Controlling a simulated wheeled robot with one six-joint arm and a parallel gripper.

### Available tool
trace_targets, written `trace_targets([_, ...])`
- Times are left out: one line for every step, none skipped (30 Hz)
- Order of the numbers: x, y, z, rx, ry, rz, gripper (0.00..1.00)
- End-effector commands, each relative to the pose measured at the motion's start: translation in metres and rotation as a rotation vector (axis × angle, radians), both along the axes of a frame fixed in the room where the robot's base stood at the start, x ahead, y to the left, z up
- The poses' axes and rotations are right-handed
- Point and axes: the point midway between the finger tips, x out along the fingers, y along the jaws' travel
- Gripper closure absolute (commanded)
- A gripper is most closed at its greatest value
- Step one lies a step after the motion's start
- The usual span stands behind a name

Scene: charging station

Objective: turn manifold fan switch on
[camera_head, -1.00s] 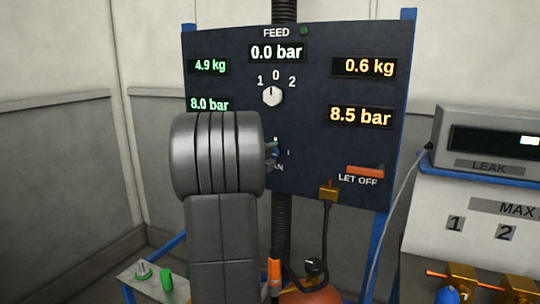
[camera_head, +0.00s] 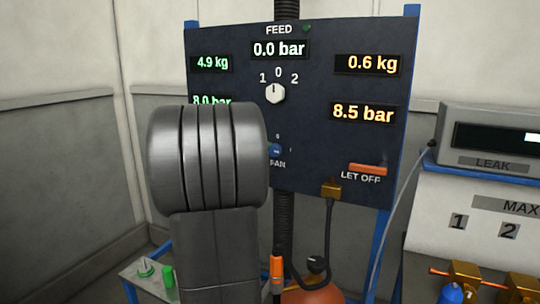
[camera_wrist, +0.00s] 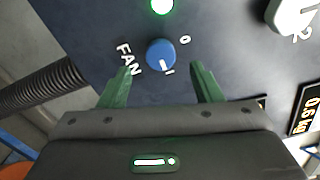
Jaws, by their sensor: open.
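The fan switch is a round blue knob (camera_wrist: 160,53) in the wrist view, beside the word FAN. Its white mark points to the I, away from the 0. A round green lamp (camera_wrist: 162,6) near the knob is brightly lit. My gripper (camera_wrist: 161,68) is open, its two green fingers spread to either side of the knob's line. The fingers look apart from the knob and hold nothing. In the head view the knob (camera_head: 276,149) shows just right of my arm; my arm hides the gripper and the panel left of the knob.
The dark panel (camera_head: 335,150) carries a white FEED knob (camera_head: 275,93), readouts and an orange LET OFF handle (camera_head: 368,169). A hose (camera_head: 327,225) hangs below it. A ribbed pipe (camera_wrist: 45,88) runs past the panel edge. A leak tester (camera_head: 490,140) stands at right.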

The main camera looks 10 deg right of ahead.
Motion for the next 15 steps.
trace_targets([-0.011, 0.008, 0.000, -0.001, -0.001, 0.004, 0.41])
trace_targets([-0.016, 0.012, 0.000, 0.000, -0.001, 0.003, 0.41])
trace_targets([-0.023, 0.017, 0.000, 0.000, 0.000, 0.003, 0.41])
trace_targets([-0.028, 0.020, 0.000, 0.000, -0.001, 0.003, 0.41])
trace_targets([-0.032, 0.023, 0.000, 0.001, 0.000, 0.002, 0.41])
trace_targets([-0.038, 0.026, -0.001, 0.000, 0.000, 0.002, 0.41])
trace_targets([-0.041, 0.029, 0.000, 0.001, 0.000, 0.003, 0.41])
trace_targets([-0.045, 0.031, 0.000, 0.000, 0.000, 0.002, 0.41])
trace_targets([-0.048, 0.033, 0.000, 0.000, 0.001, 0.001, 0.41])
trace_targets([-0.050, 0.034, 0.000, 0.000, 0.001, 0.001, 0.41])
trace_targets([-0.052, 0.036, 0.000, 0.000, 0.000, 0.001, 0.41])
trace_targets([-0.054, 0.037, 0.000, 0.000, 0.000, 0.001, 0.41])
trace_targets([-0.056, 0.038, 0.000, 0.000, 0.000, 0.001, 0.41])
trace_targets([-0.056, 0.038, 0.000, 0.000, 0.000, 0.000, 0.41])
trace_targets([-0.057, 0.038, 0.000, 0.000, 0.001, 0.000, 0.41])
